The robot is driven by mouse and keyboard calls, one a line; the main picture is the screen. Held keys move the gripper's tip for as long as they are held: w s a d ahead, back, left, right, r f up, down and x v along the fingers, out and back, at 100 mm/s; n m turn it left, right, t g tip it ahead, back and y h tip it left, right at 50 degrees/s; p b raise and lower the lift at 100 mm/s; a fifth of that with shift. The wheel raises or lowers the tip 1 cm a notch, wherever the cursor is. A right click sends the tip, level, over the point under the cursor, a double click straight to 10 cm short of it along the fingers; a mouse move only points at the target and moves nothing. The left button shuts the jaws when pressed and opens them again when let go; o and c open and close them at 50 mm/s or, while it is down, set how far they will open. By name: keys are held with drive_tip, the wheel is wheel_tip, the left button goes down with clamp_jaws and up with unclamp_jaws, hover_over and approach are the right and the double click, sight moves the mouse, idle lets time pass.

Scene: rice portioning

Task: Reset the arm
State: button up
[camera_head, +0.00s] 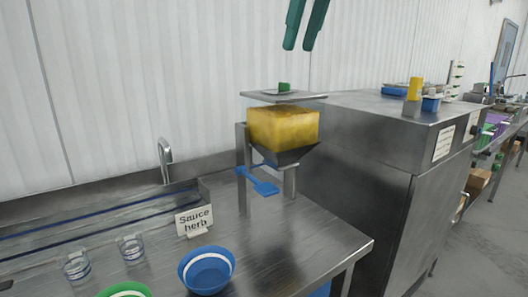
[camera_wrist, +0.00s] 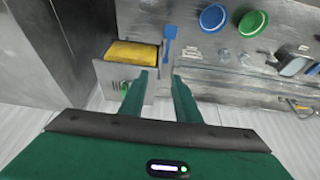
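My gripper (camera_head: 302,46) shows at the top of the head view as two green fingers, parted and empty, above the rice dispenser. In the wrist view my gripper (camera_wrist: 160,78) also shows its two fingers apart with nothing between them. The dispenser holds a yellow block of contents (camera_head: 283,126) over a metal funnel (camera_head: 291,155). A metal lid (camera_head: 300,97) with a green knob (camera_head: 284,87) sits above it. A blue lever (camera_head: 262,186) sticks out below the funnel.
On the steel counter (camera_head: 290,240) are a blue bowl (camera_head: 207,270), a green bowl (camera_head: 125,290), two clear jars (camera_head: 132,249) and a "Sauce herb" sign (camera_head: 194,221). A tall steel cabinet (camera_head: 380,170) stands right of the dispenser. The wall is behind. The air around my gripper looks clear.

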drive_tip(key=s+d+f+m+g+h, duration=0.1)
drive_tip(key=s+d+f+m, duration=0.25)
drive_tip(key=d+f, duration=0.85)
drive_tip(key=s+d+f+m+g+h, duration=0.15)
drive_tip(key=d+f+m, duration=0.25)
drive_tip(key=d+f, duration=0.85)
drive_tip(key=s+d+f+m, duration=0.2)
drive_tip(key=s+d+f, duration=0.2)
drive_tip(key=s+f, duration=0.7)
drive_tip(key=s+d+f+m+g, duration=0.1)
drive_tip(key=s+d+f+m, duration=0.2)
drive_tip(key=s+f, duration=0.8)
drive_tip(key=shift+d+f, duration=0.15)
drive_tip(key=shift+d, duration=0.95)
drive_tip(key=shift+m, duration=0.25)
drive_tip(key=shift+w+f+g, duration=0.2)
drive_tip(key=shift+w+g, duration=0.05)
drive_tip(key=shift+w, duration=0.35)
